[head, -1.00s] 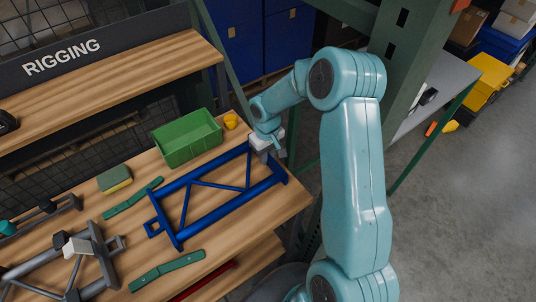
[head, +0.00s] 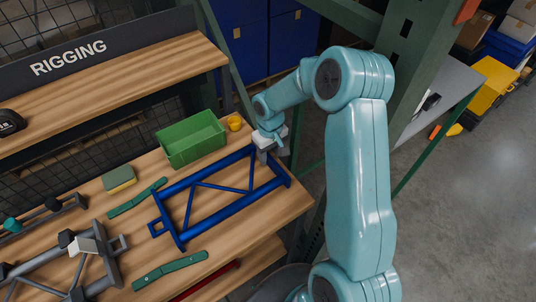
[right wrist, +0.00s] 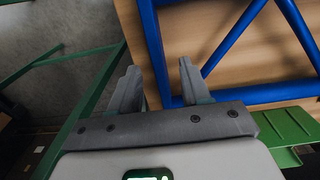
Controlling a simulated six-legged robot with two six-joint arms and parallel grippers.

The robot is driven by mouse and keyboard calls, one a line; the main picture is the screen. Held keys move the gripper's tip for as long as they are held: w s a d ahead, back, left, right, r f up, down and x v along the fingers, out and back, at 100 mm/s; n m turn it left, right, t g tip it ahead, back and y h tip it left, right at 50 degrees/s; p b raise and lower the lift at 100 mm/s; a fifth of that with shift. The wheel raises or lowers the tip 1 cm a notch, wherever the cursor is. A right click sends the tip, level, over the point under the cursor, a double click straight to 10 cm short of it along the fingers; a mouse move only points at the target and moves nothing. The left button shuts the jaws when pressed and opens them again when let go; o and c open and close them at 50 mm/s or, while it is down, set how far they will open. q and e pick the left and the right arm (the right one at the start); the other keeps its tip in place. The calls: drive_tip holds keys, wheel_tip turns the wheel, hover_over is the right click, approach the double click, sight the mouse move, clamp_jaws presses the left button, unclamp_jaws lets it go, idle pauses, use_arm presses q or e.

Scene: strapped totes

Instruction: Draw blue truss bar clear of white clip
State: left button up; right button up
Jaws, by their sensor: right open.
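The blue truss bar (head: 225,208) lies flat on the wooden bench, an open frame with diagonal struts. My right gripper (head: 264,155) is at its far right corner, partly hidden by its own pale housing. In the right wrist view the two grey fingers (right wrist: 158,72) stand apart, with a blue rail (right wrist: 154,45) showing between them. I cannot tell whether they touch it. A white block that looks like the clip (head: 82,246) sits on a grey frame (head: 107,268) at the left, apart from the blue bar. My left gripper does not show.
A green bin (head: 190,140) and a small yellow cup (head: 234,123) stand behind the bar. Green strips (head: 170,270) and a green-yellow sponge (head: 119,179) lie around it. A green rack post (head: 408,60) rises near my right arm. The bench's right edge is close.

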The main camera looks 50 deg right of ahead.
wheel_tip(320, 180, up, 6)
drive_tip(key=p, duration=0.3)
drive_tip(key=shift+s+r, duration=0.1)
drive_tip(key=shift+r, duration=0.1)
drive_tip(key=shift+a+f, duration=0.1)
drive_tip(key=shift+f, duration=0.1)
